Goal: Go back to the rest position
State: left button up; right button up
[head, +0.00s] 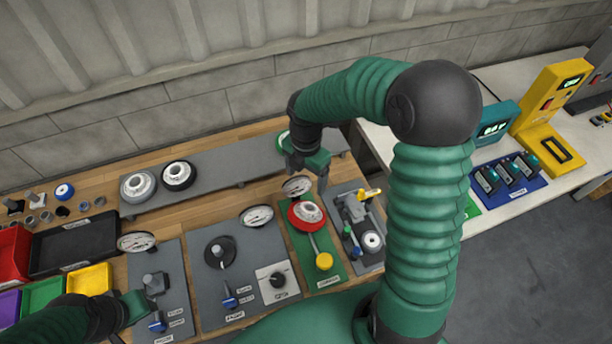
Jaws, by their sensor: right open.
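My right arm rises from the bottom right and bends over to the left. Its gripper (308,178) points down over the workbench, open, with nothing seen between its fingers. It is above and behind the green panel (327,272), near a round gauge (297,187) and a red ring-shaped part (306,213). My left gripper (136,304) is low at the left, beside the grey panel (174,262) with a dark block and a blue-handled lever (157,323). Its fingers are small and partly hidden, so I cannot tell how they stand.
A raised grey shelf (225,170) with round parts runs along the back. Coloured bins and a black tray (75,243) stand at the left. A grey panel (371,262) with tools lies right of the green one. A white table (530,190) with yellow and teal devices is at right.

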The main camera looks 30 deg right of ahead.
jog(key=shift+d, duration=0.1)
jog(key=s+a+f+m+t+b, duration=0.1)
jog(key=s+a+m, duration=0.3)
jog(key=m, duration=0.6)
jog(key=s+a+f+m+t+b, duration=0.1)
jog(key=s+a+f+m+b, duration=0.2)
jog(key=m, duration=0.8)
jog(key=shift+s+a+m+t+b, duration=0.3)
jog(key=shift+s+a, duration=0.2)
jog(key=shift+s, duration=0.7)
jog(key=shift+d, duration=0.1)
